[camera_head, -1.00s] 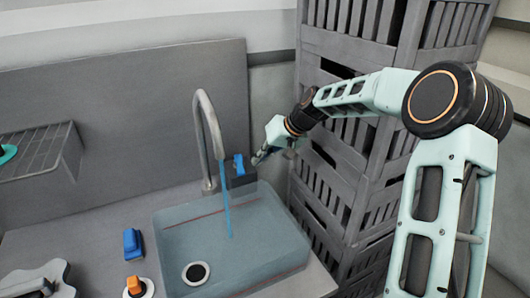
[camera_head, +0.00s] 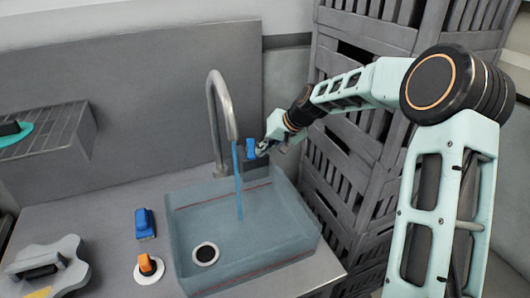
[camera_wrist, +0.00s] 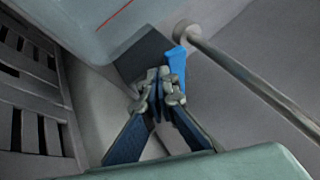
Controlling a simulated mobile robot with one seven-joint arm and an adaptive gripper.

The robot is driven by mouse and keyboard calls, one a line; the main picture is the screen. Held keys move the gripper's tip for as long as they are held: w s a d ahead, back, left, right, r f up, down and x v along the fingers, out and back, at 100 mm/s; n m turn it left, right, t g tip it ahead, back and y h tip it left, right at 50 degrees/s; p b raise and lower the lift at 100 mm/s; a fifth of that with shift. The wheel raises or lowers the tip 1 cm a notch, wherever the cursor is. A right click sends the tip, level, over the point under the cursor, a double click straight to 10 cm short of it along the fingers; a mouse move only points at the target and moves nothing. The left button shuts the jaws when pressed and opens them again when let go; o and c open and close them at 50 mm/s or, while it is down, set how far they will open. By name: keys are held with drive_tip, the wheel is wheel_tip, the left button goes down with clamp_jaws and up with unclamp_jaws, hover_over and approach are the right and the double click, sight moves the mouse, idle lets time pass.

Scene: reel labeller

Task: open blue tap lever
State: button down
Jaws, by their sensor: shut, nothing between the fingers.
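The blue tap lever (camera_head: 250,148) stands on a dark block just right of the grey curved tap (camera_head: 222,110) at the back of the sink. A blue stream of water (camera_head: 238,185) runs from the spout into the basin. My gripper (camera_head: 264,147) is shut and empty, with its tips at the lever's right side. In the wrist view the lever (camera_wrist: 175,60) lies just beyond the shut fingertips (camera_wrist: 158,80), partly covered by them. I cannot tell whether they touch it.
The sink basin (camera_head: 290,222) lies in front of the tap. Stacked grey crates (camera_head: 345,185) stand close on the right. A blue object (camera_head: 145,224), an orange knob (camera_head: 147,265) and a grey plate (camera_head: 70,262) are on the counter. A wire rack (camera_head: 60,130) hangs left.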

drive_tip(key=shift+s+a+m+t+h+b, duration=0.15)
drive_tip(key=shift+s+a+m+t+b, duration=0.05)
drive_tip(key=shift+a+m+b, duration=0.25)
drive_tip(key=shift+s+a+m+t+h+b, duration=0.15)
drive_tip(key=shift+s+a+m+t+b, duration=0.15)
drive_tip(key=shift+a, duration=0.2)
drive_tip(key=shift+w, duration=0.1)
drive_tip(key=shift+r, duration=0.1)
